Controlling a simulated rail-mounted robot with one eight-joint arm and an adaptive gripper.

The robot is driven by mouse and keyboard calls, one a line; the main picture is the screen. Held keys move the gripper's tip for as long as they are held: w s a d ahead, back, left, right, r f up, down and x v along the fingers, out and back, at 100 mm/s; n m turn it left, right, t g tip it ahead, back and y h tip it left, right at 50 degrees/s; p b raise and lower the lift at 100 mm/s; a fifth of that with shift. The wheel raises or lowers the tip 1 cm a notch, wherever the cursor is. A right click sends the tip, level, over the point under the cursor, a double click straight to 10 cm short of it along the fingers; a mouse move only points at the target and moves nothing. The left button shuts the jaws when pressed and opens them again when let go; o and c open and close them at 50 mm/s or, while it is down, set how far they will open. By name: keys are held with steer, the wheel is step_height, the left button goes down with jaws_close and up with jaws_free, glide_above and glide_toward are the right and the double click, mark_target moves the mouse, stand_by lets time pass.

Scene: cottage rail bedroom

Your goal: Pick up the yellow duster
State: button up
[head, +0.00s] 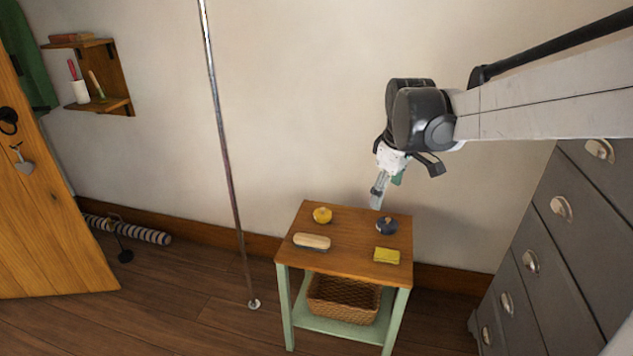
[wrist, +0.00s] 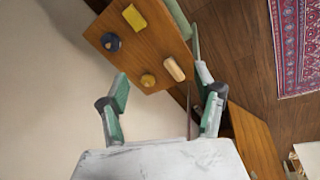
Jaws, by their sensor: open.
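The yellow duster (head: 387,255) is a small folded yellow block lying flat near the front right corner of the wooden table top. It also shows in the wrist view (wrist: 134,17), near the upper edge. My gripper (head: 383,187) is above the back right part of the table, higher than the duster and apart from it. In the wrist view my gripper (wrist: 163,80) has its two green-padded fingers spread wide with nothing held between them.
The small table (head: 347,256) also bears a round yellow thing (head: 322,215), a dark blue round thing (head: 386,225) and a wooden-backed brush (head: 312,241). A basket (head: 342,298) is on the lower shelf. Grey drawers (head: 560,250) stand right; a thin pole (head: 228,160) stands left.

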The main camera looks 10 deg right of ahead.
steer(key=w+d+f+n+g+b, duration=0.1)
steer(key=w+d+f+n+b, duration=0.1)
steer(key=w+d+f+b, duration=0.45)
steer(key=n+g, duration=0.2)
steer(key=n, duration=0.1)
glide_above(388, 252)
step_height(388, 252, down, 15)
steer(key=f+b, duration=0.1)
steer(key=f, duration=0.2)
steer(key=f+b, duration=0.1)
steer(key=f, duration=0.1)
steer(key=f+b, duration=0.1)
steer(key=f, duration=0.2)
steer(key=shift+w+d+f, duration=0.15)
steer(key=shift+d+f, duration=0.1)
steer(key=shift+f, duration=0.05)
steer(key=shift+a+f+b, duration=0.15)
steer(key=shift+f+b, duration=0.4)
steer(key=shift+f, duration=0.8)
steer(key=shift+a+f+b, duration=0.1)
steer(key=shift+f+b, duration=0.4)
steer(key=shift+f, duration=0.85)
steer(key=c, duration=1.2)
